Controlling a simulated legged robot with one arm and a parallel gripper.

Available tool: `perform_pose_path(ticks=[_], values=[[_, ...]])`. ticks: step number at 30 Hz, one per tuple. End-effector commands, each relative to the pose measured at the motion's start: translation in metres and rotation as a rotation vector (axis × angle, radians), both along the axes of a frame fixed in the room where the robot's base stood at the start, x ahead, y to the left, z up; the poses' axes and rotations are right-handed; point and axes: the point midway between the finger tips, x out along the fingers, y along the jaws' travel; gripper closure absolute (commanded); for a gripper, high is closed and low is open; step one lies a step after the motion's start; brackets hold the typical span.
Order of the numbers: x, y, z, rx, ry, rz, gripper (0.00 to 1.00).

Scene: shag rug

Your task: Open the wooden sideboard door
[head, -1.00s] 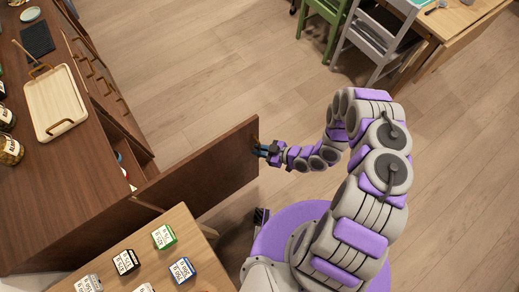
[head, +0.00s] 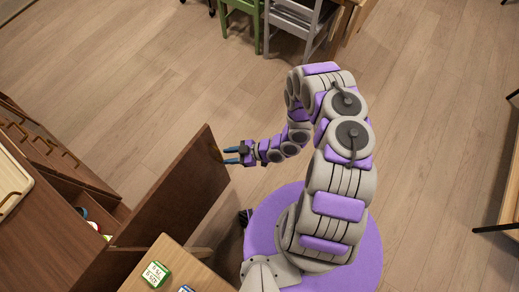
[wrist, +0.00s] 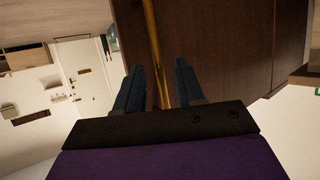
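The wooden sideboard door (head: 170,200) stands swung out from the dark sideboard (head: 45,235), with an open interior showing behind it. My gripper (head: 226,156) is beside the door's outer end in the head view. Its two blue fingers are spread apart and hold nothing. In the wrist view, the brass handle (wrist: 153,40) runs upright in the gap between the fingers (wrist: 158,82), with the brown door (wrist: 215,45) behind it. I cannot tell whether the handle lies between the fingertips or beyond them.
A light wood table (head: 170,255) with small labelled boxes (head: 156,274) stands close in front of the door. A green chair (head: 240,22) and a grey chair (head: 297,28) stand at the back. Wooden floor between them is clear.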

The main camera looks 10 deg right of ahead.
Motion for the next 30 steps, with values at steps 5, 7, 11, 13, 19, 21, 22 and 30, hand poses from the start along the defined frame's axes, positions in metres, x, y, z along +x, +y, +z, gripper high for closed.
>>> perform_pose_path(ticks=[5,7,11,13,19,21,22,30], values=[[-0.004,-0.032,0.014,-0.001,-0.002,-0.007,0.62],[-0.007,-0.043,0.019,-0.001,-0.002,-0.007,0.62],[-0.011,-0.065,0.027,0.0,-0.002,-0.008,0.62],[-0.014,-0.076,0.032,-0.001,-0.001,-0.007,0.62],[-0.02,-0.104,0.043,0.0,-0.001,-0.005,0.62],[-0.021,-0.111,0.046,-0.001,-0.001,-0.005,0.62],[-0.021,-0.114,0.047,0.0,-0.002,-0.005,0.62],[-0.024,-0.123,0.051,-0.001,-0.001,-0.002,0.62]])
